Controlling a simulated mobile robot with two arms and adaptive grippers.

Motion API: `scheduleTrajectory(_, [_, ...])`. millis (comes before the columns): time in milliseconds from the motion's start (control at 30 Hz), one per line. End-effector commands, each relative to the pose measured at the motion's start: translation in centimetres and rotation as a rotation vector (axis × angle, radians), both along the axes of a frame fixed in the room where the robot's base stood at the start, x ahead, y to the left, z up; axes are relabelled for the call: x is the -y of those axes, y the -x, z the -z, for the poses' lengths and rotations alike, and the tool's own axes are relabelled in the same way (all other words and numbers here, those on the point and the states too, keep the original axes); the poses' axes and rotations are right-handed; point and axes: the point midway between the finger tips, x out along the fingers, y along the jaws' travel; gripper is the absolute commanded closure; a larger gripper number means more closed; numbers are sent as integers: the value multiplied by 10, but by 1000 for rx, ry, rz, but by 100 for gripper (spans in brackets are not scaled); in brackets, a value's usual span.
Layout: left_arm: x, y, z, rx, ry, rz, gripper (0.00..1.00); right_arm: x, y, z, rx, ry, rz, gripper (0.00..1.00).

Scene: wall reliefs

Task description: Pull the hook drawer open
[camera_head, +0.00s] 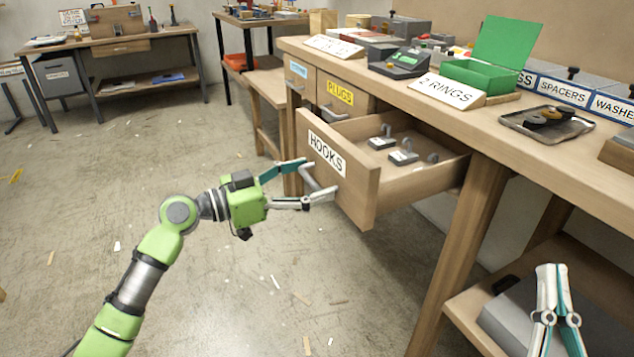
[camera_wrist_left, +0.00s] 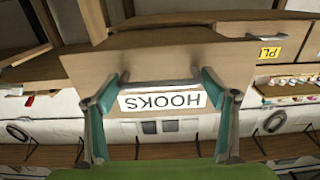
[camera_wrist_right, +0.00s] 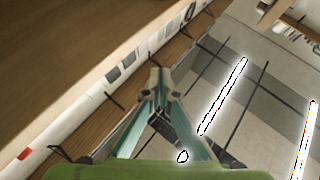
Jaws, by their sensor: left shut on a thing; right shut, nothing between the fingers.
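The hook drawer (camera_head: 372,203) is pulled well out of the bench. Its wooden front carries a HOOKS label (camera_head: 327,154), which appears upside down in the left wrist view (camera_wrist_left: 163,101). Grey hooks on small blocks (camera_head: 403,156) lie inside the drawer. My left gripper (camera_head: 319,178) is at the drawer front, shut on the grey bar handle (camera_wrist_left: 160,84), with one finger at each end of the bar. My right gripper (camera_head: 557,268) is shut and empty, pointing up at the lower right, away from the drawer; its closed fingers also show in the right wrist view (camera_wrist_right: 157,82).
A shut drawer labelled PLUGS (camera_head: 341,93) is beside the open one. The workbench top (camera_head: 540,158) holds a green box (camera_head: 482,75), a 2 RINGS sign (camera_head: 447,91) and a dark tray (camera_head: 545,122). A bench leg (camera_head: 455,265) stands right of the drawer. The floor in front is mostly clear.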

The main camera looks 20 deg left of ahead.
Motion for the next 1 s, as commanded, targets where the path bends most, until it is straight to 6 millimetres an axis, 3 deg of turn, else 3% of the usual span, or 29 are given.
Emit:
scheduleTrajectory(200, [-3,3,0,1,-1,0,61,1,10,-14,79,-23,-4,100])
scheduleTrajectory(600, [-3,4,0,0,0,0,61,1,12,-16,90,-26,-5,100])
scheduleTrajectory(633, [-3,4,0,0,0,0,18,1,12,-16,90,-26,-5,100])
scheduleTrajectory(667, [-3,4,0,0,0,0,10,1,12,-16,90,-26,-5,100])
scheduleTrajectory(1000, [-3,4,0,0,0,0,7,1,12,-16,89,-26,-5,100])
